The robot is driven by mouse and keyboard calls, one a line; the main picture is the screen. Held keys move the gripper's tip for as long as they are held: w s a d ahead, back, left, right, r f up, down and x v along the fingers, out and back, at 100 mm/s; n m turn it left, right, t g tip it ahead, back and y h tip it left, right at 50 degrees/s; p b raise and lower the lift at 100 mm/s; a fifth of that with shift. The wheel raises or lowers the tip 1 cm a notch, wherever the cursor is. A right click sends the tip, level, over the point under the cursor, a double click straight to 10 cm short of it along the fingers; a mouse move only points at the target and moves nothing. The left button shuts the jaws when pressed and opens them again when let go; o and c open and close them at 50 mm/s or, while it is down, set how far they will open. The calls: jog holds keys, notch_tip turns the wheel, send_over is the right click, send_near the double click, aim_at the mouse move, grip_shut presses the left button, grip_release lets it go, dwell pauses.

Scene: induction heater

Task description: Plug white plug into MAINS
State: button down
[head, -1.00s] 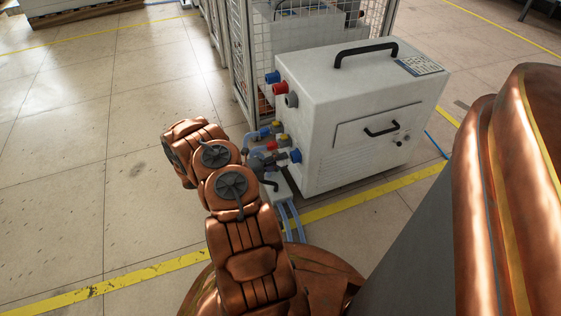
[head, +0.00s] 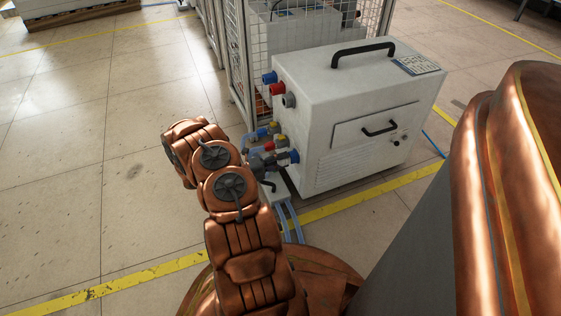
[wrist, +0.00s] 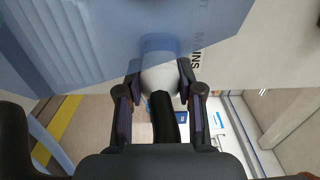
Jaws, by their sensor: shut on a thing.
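The white plug (wrist: 160,82) is between the fingers of my gripper (wrist: 160,77) in the wrist view, with a black cable (wrist: 164,118) trailing back from it. My gripper is shut on the plug. The plug's front is at the blue socket (wrist: 160,45), lined up with it; I cannot tell how deep it sits. The label MAINS (wrist: 195,58) is printed beside this socket. In the head view, my gripper (head: 280,161) reaches the lower blue socket (head: 294,156) on the white heater cabinet (head: 330,105). The plug is too small to make out there.
Blue (head: 269,78), red (head: 277,89) and grey (head: 289,101) connectors stick out higher on the same cabinet side. A unit with coloured connectors (head: 262,132) and blue hoses (head: 291,222) stands close by my gripper. A mesh fence (head: 232,60) is behind. Open floor lies left.

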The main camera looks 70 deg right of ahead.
jog(key=c, duration=0.7)
grip_release()
jog(key=shift+o, duration=0.2)
jog(key=shift+w, duration=0.1)
jog(key=v, duration=1.2)
jog(key=a+r+m+t+y+p, duration=0.15)
jog(key=a+r+m+p, duration=0.4)
jog(key=r, duration=0.75)
jog(key=a+r+m+y+p, duration=0.25)
jog(key=r+p, duration=0.55)
jog(key=r, duration=0.6)
jog(key=a+r+m+t+y+p, duration=0.1)
jog(key=a+r+m+p, duration=0.5)
jog(key=r, duration=0.7)
jog(key=s+a+r+m+t+y+p, duration=0.2)
jog(key=s+a+r+m+t+p, duration=0.1)
jog(key=a+r+p, duration=0.6)
jog(key=s+a+r+m+t+y+p, duration=0.2)
jog(key=a+r+m+p, duration=0.3)
jog(key=a+r+p, duration=0.5)
jog(key=s+a+r+m+t+y+p, duration=0.3)
jog(key=a+r+p, duration=0.7)
jog(key=r, duration=0.9)
jog(key=shift+s+a+m+t, duration=0.55)
jog(key=shift+s+a+m, duration=0.15)
jog(key=shift+s+a, duration=0.45)
